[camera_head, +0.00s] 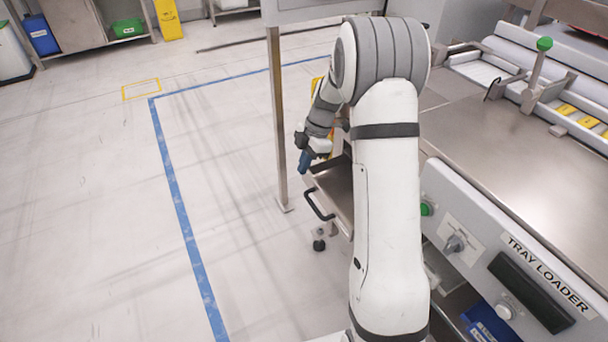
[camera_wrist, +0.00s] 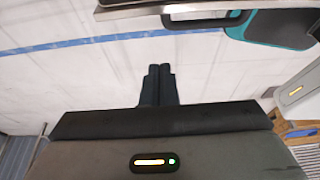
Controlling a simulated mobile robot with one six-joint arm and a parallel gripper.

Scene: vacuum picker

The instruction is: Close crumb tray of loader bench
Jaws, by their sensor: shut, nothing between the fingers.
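The loader bench (camera_head: 510,150) stands on the right, with a steel top and a "TRAY LOADER" label. A metal tray (camera_head: 338,190), which looks like the crumb tray, juts out left of the bench. Its black bar handle (camera_head: 318,206) faces left; my arm hides where the tray meets the bench. In the wrist view, the handle (camera_wrist: 208,19) shows at the top below a metal edge. My gripper (camera_head: 304,164) is near the tray's far left corner, apart from the handle. In the wrist view, its fingers (camera_wrist: 159,68) are together and empty, pointing towards the handle side.
A steel post (camera_head: 278,120) stands just left of my gripper. A caster wheel (camera_head: 319,244) shows below the tray. The floor left of it is clear, with a blue line (camera_head: 175,195). A knob (camera_head: 455,243) and a black bar (camera_head: 530,290) are on the bench front.

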